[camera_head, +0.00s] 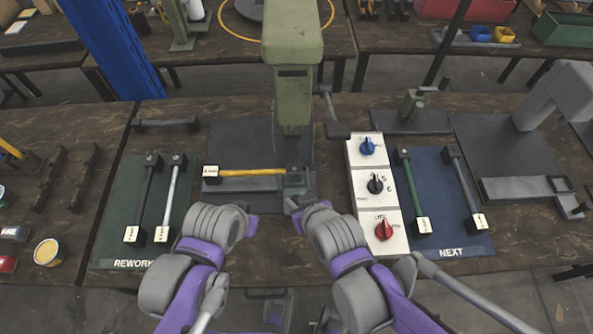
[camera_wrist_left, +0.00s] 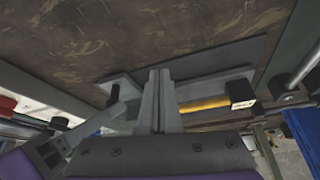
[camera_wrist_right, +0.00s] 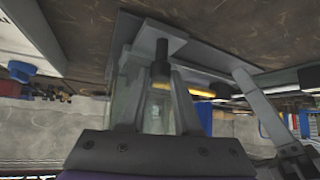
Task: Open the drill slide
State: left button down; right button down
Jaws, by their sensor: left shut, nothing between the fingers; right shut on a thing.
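The green press (camera_head: 292,60) stands at the middle of the bench. At its foot is the grey slide (camera_head: 250,184), with a yellow rod (camera_head: 250,172) lying across it. The rod has a white labelled block (camera_head: 211,172) at its left end. My right gripper (camera_head: 300,205) is at the front of the press foot. In the right wrist view its fingers (camera_wrist_right: 155,95) are shut on a dark upright handle (camera_wrist_right: 161,55). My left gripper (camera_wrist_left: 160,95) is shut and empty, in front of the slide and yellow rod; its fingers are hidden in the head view.
A green REWORK mat (camera_head: 110,245) with two rods lies left. A white panel with knobs (camera_head: 360,190) and a blue NEXT mat (camera_head: 445,215) with two rods lie right. A grey press (camera_head: 560,95) stands farther right. Bare bench shows beside the REWORK mat.

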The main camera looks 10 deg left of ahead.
pick_arm(q)
jog(key=shift+w+r+p, duration=0.15)
jog(key=shift+r+p, duration=0.2)
jog(key=shift+r, duration=0.25)
pick_arm(e)
jog(key=s, duration=0.1)
jog(key=s+d, duration=0.1)
jog(key=s, duration=0.1)
jog(key=shift+s, duration=0.2)
jog(key=c, duration=0.6)
grip_release()
pick_arm(q)
notch_tip(320, 180, up, 6)
jog(key=w+p, duration=0.1)
jog(key=p, duration=0.3)
jog(key=shift+w+p, duration=0.4)
pick_arm(e)
jog(key=shift+v, duration=5.45)
jog(key=w+d+m+h, duration=0.1)
jog(key=d+m+h, duration=0.1)
jog(key=d, duration=0.4)
jog(key=w+d+m+g+h, duration=0.1)
jog(key=w+d+m, duration=0.1)
jog(key=d, duration=0.5)
jog(key=w+d+f+m+h, duration=0.1)
jog(key=d+m+h, duration=0.1)
jog(key=d, duration=0.5)
jog(key=shift+w+m+h, duration=0.3)
jog(key=shift+w+m, duration=0.1)
jog(key=shift+m, duration=0.5)
